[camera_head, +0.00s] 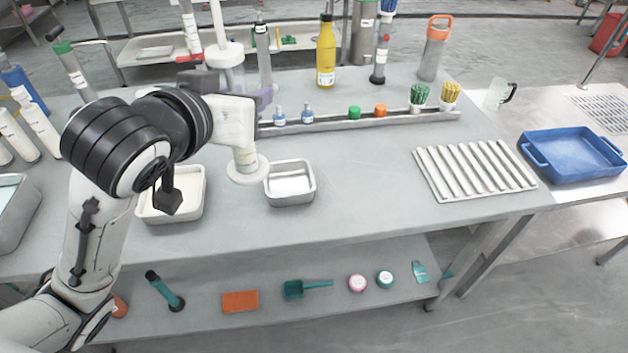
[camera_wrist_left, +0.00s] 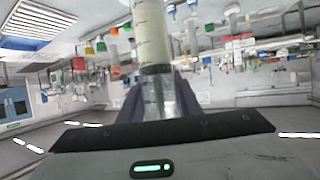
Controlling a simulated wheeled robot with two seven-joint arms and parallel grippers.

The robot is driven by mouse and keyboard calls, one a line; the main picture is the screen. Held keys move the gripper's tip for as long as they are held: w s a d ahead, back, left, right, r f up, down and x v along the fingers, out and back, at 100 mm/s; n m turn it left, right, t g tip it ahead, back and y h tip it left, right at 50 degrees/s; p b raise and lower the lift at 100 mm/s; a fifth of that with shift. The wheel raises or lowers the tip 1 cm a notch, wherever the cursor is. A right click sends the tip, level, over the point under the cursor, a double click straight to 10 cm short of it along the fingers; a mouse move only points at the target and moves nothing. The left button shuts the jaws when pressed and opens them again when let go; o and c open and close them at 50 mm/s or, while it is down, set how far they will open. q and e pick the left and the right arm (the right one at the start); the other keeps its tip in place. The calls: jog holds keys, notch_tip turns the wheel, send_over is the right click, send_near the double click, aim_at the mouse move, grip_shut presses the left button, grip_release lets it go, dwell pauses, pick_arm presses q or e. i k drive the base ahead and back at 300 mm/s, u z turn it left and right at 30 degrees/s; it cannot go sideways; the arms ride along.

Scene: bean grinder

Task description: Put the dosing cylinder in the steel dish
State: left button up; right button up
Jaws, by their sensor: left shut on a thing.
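My left gripper (camera_head: 252,110) is shut on the dosing cylinder (camera_head: 244,157), a pale, slightly tilted cylinder with a round white foot. In the left wrist view the dosing cylinder (camera_wrist_left: 151,38) shows cream-coloured above and clear lower down between the fingers. The steel dish (camera_head: 290,199) is a small empty metal pan on the bench. In the head view the cylinder's foot appears just left of the dish, by its left rim; its exact height is hard to tell. My wrist hides part of the cylinder. My right gripper is not in view.
A white tray (camera_head: 200,207) stands left of the dish, partly behind my arm. A long rack (camera_head: 330,125) with small bottles and caps runs behind. A ridged tray (camera_head: 475,170) and blue tray (camera_head: 571,157) are at right. Bench right of the dish is clear.

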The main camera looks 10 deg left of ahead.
aim_at(289, 187)
jog(key=z, duration=2)
jog(key=i, duration=1.55)
jog(key=u, duration=2.9)
